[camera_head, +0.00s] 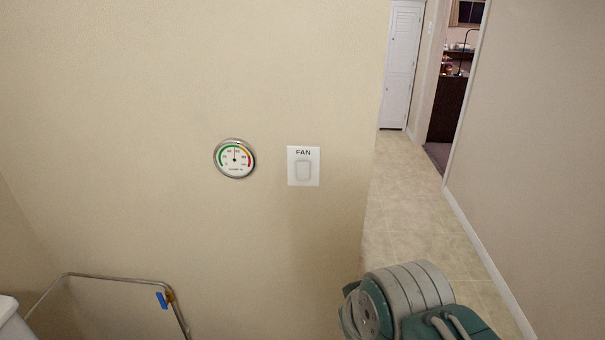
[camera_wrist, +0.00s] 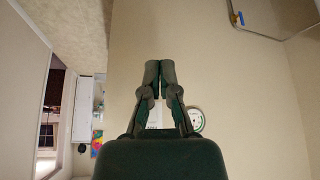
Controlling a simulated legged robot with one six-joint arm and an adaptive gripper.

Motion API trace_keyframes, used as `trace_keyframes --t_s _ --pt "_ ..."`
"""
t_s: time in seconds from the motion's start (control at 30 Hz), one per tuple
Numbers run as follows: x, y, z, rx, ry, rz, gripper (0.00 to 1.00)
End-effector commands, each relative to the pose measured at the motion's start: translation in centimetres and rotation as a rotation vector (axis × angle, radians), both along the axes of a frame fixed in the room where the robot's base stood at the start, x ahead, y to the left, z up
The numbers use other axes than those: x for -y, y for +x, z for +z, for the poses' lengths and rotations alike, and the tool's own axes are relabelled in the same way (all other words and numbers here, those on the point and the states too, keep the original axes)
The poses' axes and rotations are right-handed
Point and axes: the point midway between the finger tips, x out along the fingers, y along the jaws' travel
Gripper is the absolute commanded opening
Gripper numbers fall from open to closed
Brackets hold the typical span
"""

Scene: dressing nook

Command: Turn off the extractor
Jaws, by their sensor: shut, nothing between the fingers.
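The extractor switch is a white wall plate (camera_head: 303,153) lettered "FAN", with a pale rocker (camera_head: 303,170) in its lower half. Whether the rocker is tipped up or down I cannot tell. In the wrist view, the plate (camera_wrist: 155,117) shows only partly, between and behind my fingers. My gripper (camera_wrist: 159,66) is shut and empty in front of the beige wall, its fingertips side by side. They appear apart from the plate, though the distance to the wall is unclear. In the head view my arm is at the bottom right, and the fingertips do not show.
A round dial gauge (camera_head: 234,158) hangs on the wall just left of the plate. A metal rail (camera_head: 120,278) with a blue tag (camera_head: 161,300) stands at lower left. The wall ends right of the plate, where a tiled passage (camera_head: 405,190) opens toward a white door (camera_head: 402,65).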

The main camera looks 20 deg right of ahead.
Motion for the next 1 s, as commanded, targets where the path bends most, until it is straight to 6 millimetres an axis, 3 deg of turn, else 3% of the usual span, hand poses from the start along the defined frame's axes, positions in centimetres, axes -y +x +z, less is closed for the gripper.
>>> trace_keyframes --t_s 0.17,0.47,0.7,1.0 --pt "-1.1 3.8 0.1 0.101 -0.032 0.132 0.0" --pt "-3.2 12.4 0.8 0.382 -0.198 0.386 0.0" --pt "-3.9 18.1 1.2 0.58 -0.416 0.502 0.0" --pt "-3.5 23.5 1.1 0.739 -0.794 0.556 0.0"
